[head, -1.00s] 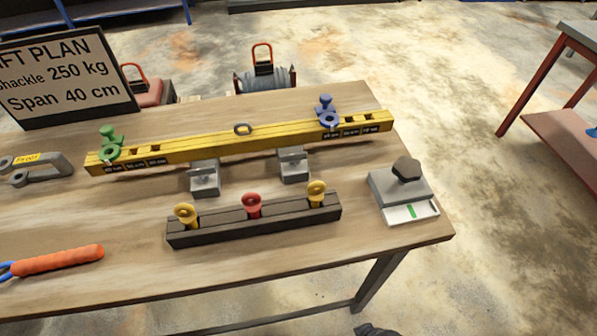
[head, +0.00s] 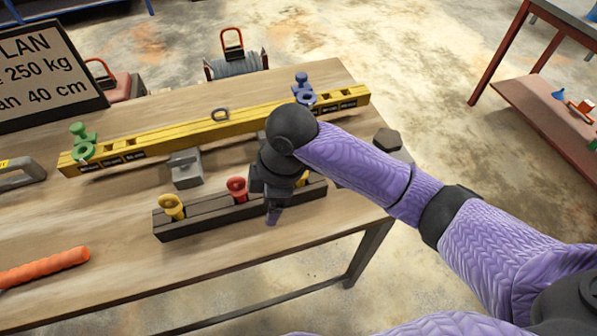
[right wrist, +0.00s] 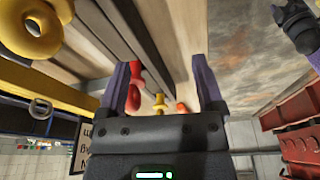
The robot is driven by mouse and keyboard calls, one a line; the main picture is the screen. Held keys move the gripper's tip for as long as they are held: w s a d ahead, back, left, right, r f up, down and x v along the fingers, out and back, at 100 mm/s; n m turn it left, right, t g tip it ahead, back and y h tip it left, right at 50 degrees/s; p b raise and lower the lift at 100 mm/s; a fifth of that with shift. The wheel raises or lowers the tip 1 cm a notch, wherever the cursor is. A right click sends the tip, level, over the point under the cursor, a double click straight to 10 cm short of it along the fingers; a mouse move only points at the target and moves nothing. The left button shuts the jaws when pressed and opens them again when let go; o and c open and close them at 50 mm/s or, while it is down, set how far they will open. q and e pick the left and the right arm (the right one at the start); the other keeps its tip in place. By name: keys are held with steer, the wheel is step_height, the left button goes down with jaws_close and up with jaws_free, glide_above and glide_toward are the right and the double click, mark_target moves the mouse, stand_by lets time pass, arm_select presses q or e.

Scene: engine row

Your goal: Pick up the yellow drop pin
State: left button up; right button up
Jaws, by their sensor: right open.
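Two yellow drop pins stand in the dark rack (head: 200,219), with a red pin (head: 237,188) between them. The left yellow pin (head: 171,207) is clear in the head view. The right yellow pin (head: 302,179) is mostly hidden behind my right gripper (head: 273,205), which is over the rack's right part. In the right wrist view, a yellow pin (right wrist: 30,28) looms large at upper left, outside the fingers. My right gripper (right wrist: 163,80) is open and nothing is held; the red pin (right wrist: 132,85) shows beyond. A dark gripper-like part, seemingly my left, shows at upper right (right wrist: 295,22).
A yellow beam (head: 190,137) lies behind the rack, bearing a green pin (head: 82,140) and a blue pin (head: 303,88). A grey block (head: 185,170) supports it. An orange handle (head: 45,267) lies at left.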

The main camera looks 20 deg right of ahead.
steer(key=w+d+r, duration=0.1)
steer(key=d+r, duration=0.1)
steer(key=w+d+r+n+h, duration=0.1)
steer(key=w+d+r, duration=0.1)
steer(key=r, duration=0.1)
steer(key=w+d+r+n+h, duration=0.1)
steer(key=w+d+r, duration=0.1)
steer(key=r, duration=0.1)
steer(key=shift+w+g, duration=0.25)
steer(key=shift+g, duration=0.05)
steer(key=shift+w+d+r+h, duration=0.1)
steer(key=shift+d+r+h, duration=0.2)
step_height(320, 180, down, 10)
steer(key=b, duration=0.3)
steer(key=shift+d+r+b, duration=0.1)
steer(key=shift+d+b, duration=0.05)
steer(key=shift+b, duration=0.15)
steer(key=shift+r, duration=0.1)
jaws_close()
